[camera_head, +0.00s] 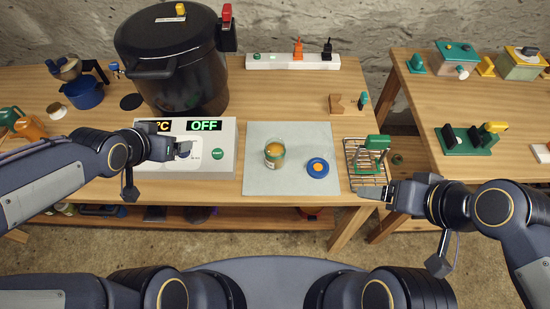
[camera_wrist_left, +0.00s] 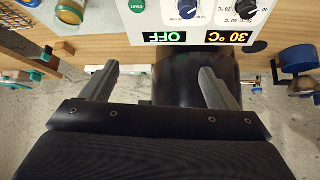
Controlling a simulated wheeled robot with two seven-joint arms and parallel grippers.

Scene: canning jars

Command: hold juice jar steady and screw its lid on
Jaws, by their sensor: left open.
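The juice jar (camera_head: 274,154), a small glass jar with orange contents, stands upright on the pale grey mat (camera_head: 260,183). A blue lid with an orange centre (camera_head: 318,167) lies flat on the mat, right of the jar and apart from it. My left gripper (camera_head: 184,148) is open and empty over the control panel, left of the mat. Its spread fingers also show in the left wrist view (camera_wrist_left: 158,72). My right gripper (camera_head: 374,192) is at the front of the wire rack, right of the mat; its finger gap is too small to judge.
The control panel (camera_head: 226,140) reads OFF in front of a big black pot (camera_head: 180,65). A wire rack (camera_head: 354,148) with a green handle (camera_head: 373,155) stands right of the mat. A power strip (camera_head: 280,61) lies behind. A second table (camera_head: 430,95) is at right.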

